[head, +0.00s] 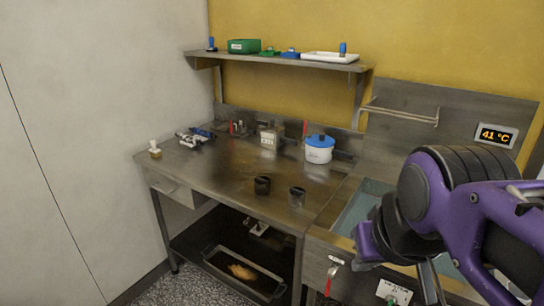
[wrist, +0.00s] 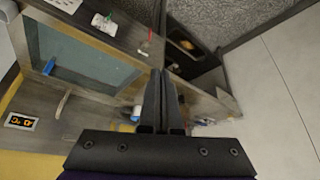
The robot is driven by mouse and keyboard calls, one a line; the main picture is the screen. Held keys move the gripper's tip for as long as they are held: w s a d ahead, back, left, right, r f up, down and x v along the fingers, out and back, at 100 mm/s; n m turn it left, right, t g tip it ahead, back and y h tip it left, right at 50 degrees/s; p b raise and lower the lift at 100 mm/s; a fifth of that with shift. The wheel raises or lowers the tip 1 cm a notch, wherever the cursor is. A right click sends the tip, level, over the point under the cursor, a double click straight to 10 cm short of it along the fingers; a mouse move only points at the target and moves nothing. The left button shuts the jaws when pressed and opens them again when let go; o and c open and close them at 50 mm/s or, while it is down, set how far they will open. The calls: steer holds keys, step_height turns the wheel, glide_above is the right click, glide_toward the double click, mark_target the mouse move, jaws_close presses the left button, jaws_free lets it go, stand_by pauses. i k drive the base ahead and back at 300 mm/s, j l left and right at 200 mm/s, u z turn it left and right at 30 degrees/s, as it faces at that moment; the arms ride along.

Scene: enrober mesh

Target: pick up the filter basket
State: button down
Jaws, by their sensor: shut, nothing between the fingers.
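Either may be the filter basket; at this size I cannot tell which. Both stand apart from each other. My gripper (wrist: 162,73) shows in the wrist view with its two fingers together, nothing between them. In the head view my arm is at the right, over the sink side, well away from both cups. I cannot make out the cups in the wrist view.
A white pot with blue lid (head: 319,150) and a labelled container (head: 268,137) stand behind the cups. The sink basin (head: 358,208) lies right of the table. A shelf (head: 285,60) hangs above. The table's middle left is clear. A tray (head: 243,272) sits below.

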mark_target(262, 186)
steer(key=i+j+z, duration=0.2)
steer(key=j, duration=0.3)
steer(key=i+j+z, duration=0.25)
steer(key=j, duration=0.3)
steer(key=j+z, duration=0.2)
steer(key=j, duration=0.3)
steer(key=j+z, duration=0.25)
steer(key=j, duration=0.35)
steer(key=i, duration=0.05)
